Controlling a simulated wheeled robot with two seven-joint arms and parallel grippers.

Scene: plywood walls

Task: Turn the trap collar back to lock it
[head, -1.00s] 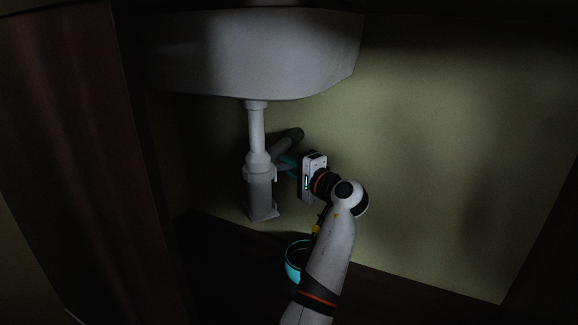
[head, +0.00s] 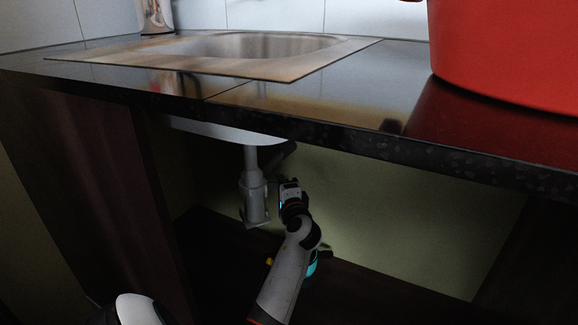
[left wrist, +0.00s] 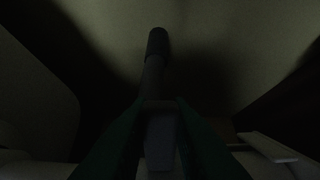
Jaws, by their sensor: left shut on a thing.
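The grey sink drain (head: 252,160) comes down under the counter into a wider trap body (head: 255,202). My left gripper (head: 280,199) is at the right side of the trap. In the left wrist view its dark green fingers (left wrist: 160,120) are closed on a grey piece (left wrist: 160,142) in line with the pipe (left wrist: 157,55); this looks like the trap collar. The collar itself is hidden behind the gripper in the head view. My right gripper is not in view.
A teal bowl (head: 311,263) stands on the cabinet floor, partly behind my arm. A small yellow thing (head: 269,261) is left of the arm. The counter edge (head: 400,153) overhangs the cabinet. A red container (head: 510,50) stands on the counter, right of the metal sink (head: 240,45).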

